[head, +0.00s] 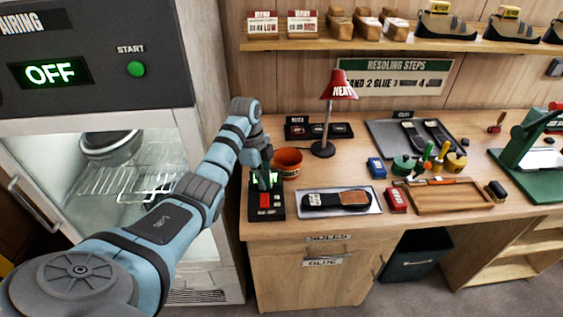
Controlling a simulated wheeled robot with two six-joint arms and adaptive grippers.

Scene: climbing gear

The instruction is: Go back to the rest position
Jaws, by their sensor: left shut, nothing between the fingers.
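My left arm comes in from the lower left and reaches over the left end of the workbench (420,222). My left gripper (264,184) is shut and empty. It points down at a black control box (265,212) with red and green parts, and it covers part of the box. I cannot tell whether the fingertips touch it. My right gripper is not in view.
An orange bowl (288,161) stands close behind the gripper, with a red lamp (338,86) further back. A tray (371,203) with a dark sole lies to the right.

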